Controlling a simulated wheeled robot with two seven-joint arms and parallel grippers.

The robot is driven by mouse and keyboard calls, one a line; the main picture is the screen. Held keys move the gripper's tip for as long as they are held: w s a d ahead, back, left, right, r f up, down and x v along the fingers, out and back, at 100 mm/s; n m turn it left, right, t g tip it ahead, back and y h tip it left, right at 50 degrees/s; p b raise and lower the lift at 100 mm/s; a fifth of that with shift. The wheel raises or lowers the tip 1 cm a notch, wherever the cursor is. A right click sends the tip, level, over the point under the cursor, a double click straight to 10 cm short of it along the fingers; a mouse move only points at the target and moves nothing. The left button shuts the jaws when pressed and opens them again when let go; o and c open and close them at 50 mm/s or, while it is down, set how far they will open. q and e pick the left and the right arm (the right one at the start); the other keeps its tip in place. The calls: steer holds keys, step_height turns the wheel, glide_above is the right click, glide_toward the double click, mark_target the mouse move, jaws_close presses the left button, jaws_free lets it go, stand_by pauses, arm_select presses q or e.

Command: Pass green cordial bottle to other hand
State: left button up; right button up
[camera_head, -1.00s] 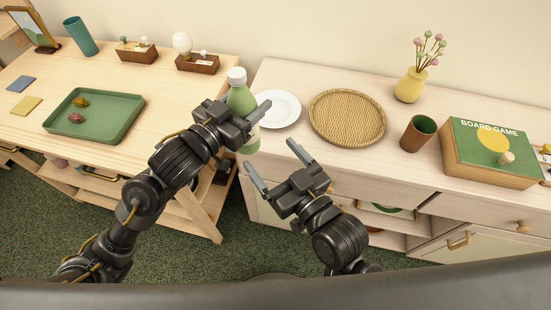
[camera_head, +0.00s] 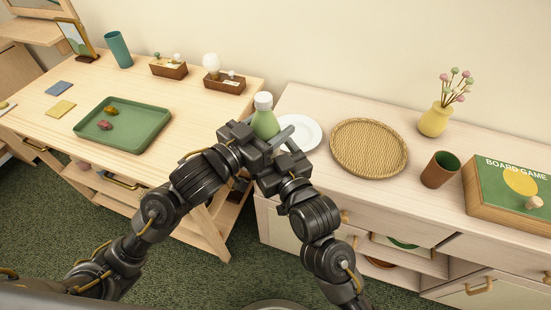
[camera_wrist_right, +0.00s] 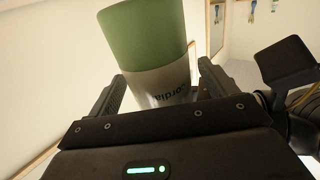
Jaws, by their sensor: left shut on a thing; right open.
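The green cordial bottle (camera_head: 264,120), with a white cap, stands upright in my left gripper (camera_head: 268,138), which is shut on it. My right gripper (camera_head: 272,165) is right beside the left one, and its arm hides the lower bottle in the head view. In the right wrist view, the bottle (camera_wrist_right: 145,35) with its white label sits between the open fingers of my right gripper (camera_wrist_right: 160,88). I cannot tell whether those fingers touch it.
A white plate (camera_head: 306,134) and a woven tray (camera_head: 368,148) lie on the cabinet behind the grippers. A brown cup (camera_head: 439,170), a yellow vase (camera_head: 435,120) and a board game box (camera_head: 490,195) are further right. A green tray (camera_head: 150,120) is on the left table.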

arm_select(q)
steer(key=shift+r, duration=0.1)
arm_select(e)
steer(key=shift+w+a, duration=0.2)
steer(key=shift+w, duration=0.05)
steer(key=shift+c, duration=0.4)
steer(key=c, duration=1.4)
arm_select(q)
steer(key=o, duration=1.5)
arm_select(e)
steer(key=shift+r, duration=0.1)
steer(key=shift+c, duration=0.2)
